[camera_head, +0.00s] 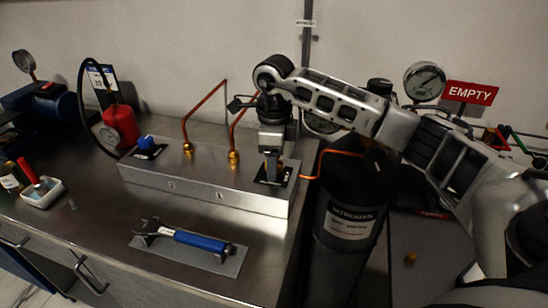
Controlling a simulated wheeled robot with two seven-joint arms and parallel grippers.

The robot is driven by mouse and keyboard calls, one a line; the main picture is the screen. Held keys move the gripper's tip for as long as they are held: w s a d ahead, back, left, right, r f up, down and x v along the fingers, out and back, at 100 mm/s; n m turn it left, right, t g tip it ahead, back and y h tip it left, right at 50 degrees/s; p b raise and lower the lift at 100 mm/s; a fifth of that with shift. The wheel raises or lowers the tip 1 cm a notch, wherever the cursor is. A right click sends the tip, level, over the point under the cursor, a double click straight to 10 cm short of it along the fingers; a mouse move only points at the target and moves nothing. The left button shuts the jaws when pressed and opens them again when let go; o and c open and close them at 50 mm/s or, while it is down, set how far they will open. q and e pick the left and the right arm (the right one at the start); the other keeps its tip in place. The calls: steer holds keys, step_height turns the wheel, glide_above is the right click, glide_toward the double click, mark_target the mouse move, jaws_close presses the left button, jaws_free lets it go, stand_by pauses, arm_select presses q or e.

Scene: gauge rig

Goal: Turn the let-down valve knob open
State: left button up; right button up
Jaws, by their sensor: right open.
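My right arm reaches in from the right, and my right gripper (271,172) points straight down over the right end of the steel manifold block (205,187). Its jaws are open, with the fingertips low over a dark square plate (287,173) on the block's top. Any knob on that plate is mostly hidden by the fingers, so I cannot tell whether they touch it or how it is turned. A blue knob (147,142) sits on another dark plate at the block's left end. I cannot read which knob is labelled let-down. My left gripper is not in view.
A blue-handled wrench (200,241) lies on a grey mat in front of the block. Copper tubes (204,108) rise behind the brass fittings. A black nitrogen cylinder (347,235) stands right of the bench, near a gauge (424,81) and a red EMPTY sign (470,93).

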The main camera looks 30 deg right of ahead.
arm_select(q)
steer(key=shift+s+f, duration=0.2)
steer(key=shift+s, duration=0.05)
arm_select(e)
steer(key=c, duration=1)
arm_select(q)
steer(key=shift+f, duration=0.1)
arm_select(e)
steer(key=shift+n+b, duration=0.3)
steer(key=shift+n, duration=0.1)
steer(key=shift+n+b, duration=0.5)
steer(key=shift+n, duration=0.5)
steer(key=n+b, duration=0.1)
steer(key=n, duration=0.1)
steer(key=shift+n, duration=0.4)
steer(key=shift+n+b, duration=0.3)
steer(key=shift+n, duration=0.6)
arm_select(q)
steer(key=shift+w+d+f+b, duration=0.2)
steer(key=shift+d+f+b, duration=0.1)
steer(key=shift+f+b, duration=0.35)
arm_select(e)
steer(key=n, duration=0.4)
steer(key=shift+n, duration=0.3)
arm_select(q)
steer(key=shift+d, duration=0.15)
